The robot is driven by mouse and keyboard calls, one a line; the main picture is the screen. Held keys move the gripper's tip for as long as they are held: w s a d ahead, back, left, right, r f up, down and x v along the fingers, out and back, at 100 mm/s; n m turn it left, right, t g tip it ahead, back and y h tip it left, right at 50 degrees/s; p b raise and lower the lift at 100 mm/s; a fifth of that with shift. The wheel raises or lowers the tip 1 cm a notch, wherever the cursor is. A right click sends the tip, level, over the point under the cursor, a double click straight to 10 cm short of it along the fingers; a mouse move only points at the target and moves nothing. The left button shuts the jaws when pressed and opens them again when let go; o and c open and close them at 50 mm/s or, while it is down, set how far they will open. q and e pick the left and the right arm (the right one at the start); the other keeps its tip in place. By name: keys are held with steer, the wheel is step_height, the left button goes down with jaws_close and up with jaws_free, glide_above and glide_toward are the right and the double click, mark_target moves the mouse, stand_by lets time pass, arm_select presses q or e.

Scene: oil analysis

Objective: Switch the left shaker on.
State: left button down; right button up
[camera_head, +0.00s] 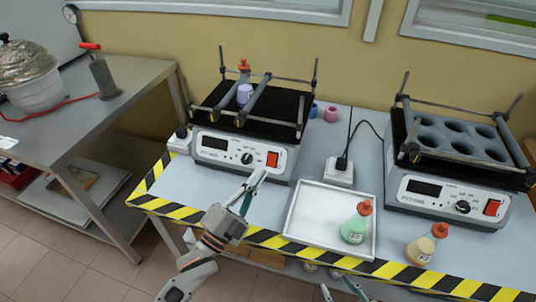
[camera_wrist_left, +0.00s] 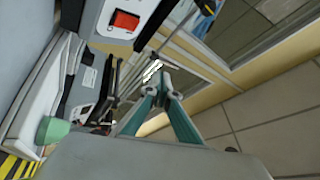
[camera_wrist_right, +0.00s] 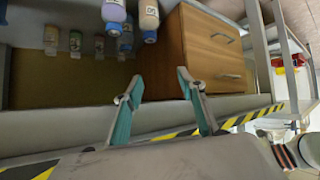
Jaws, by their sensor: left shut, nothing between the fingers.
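The left shaker (camera_head: 222,158) stands on the bench at the back, with a dark display, a knob and a red switch (camera_head: 272,159) on its front panel. A shaker's red switch also shows close up in the left wrist view (camera_wrist_left: 125,20). My left gripper (camera_head: 258,178) is shut and empty, just in front of and below the switch, apart from it as far as I can see. Its fingertips meet in the left wrist view (camera_wrist_left: 158,82). My right gripper (camera_wrist_right: 155,88) is open and empty, low by the bench's front edge. Its fingertips barely show in the head view.
A second shaker (camera_head: 440,201) stands at the right. A white tray (camera_head: 308,215) holds a green flask (camera_head: 356,224); a yellowish flask (camera_head: 425,245) stands beside it. A power socket (camera_head: 339,173) sits between the shakers. Striped tape (camera_head: 270,240) marks the bench's front edge.

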mark_target(272, 160)
steer(key=shift+s, duration=0.2)
steer(key=shift+f, duration=0.1)
arm_select(q)
steer(key=w+d+f+b, duration=0.2)
steer(key=w+f+b, duration=0.1)
steer(key=w+b, duration=0.2)
steer(key=w, duration=0.2)
steer(key=shift+w+d, duration=0.25)
steer(key=shift+w, duration=0.15)
arm_select(e)
steer(key=f, duration=0.1)
steer(key=w+d+f, duration=0.1)
steer(key=f, duration=0.1)
steer(key=shift+w, duration=0.15)
steer(key=shift+s+f, duration=0.2)
steer(key=shift+s, duration=0.05)
arm_select(q)
steer(key=shift+f, duration=0.1)
arm_select(e)
steer(key=shift+f, duration=0.1)
stand_by(0.4)
arm_select(q)
steer(key=shift+w+d+b, duration=0.1)
steer(key=shift+w+b, duration=0.2)
steer(key=shift+w, duration=0.05)
arm_select(e)
steer(key=shift+s+f, duration=0.2)
steer(key=shift+f, duration=0.05)
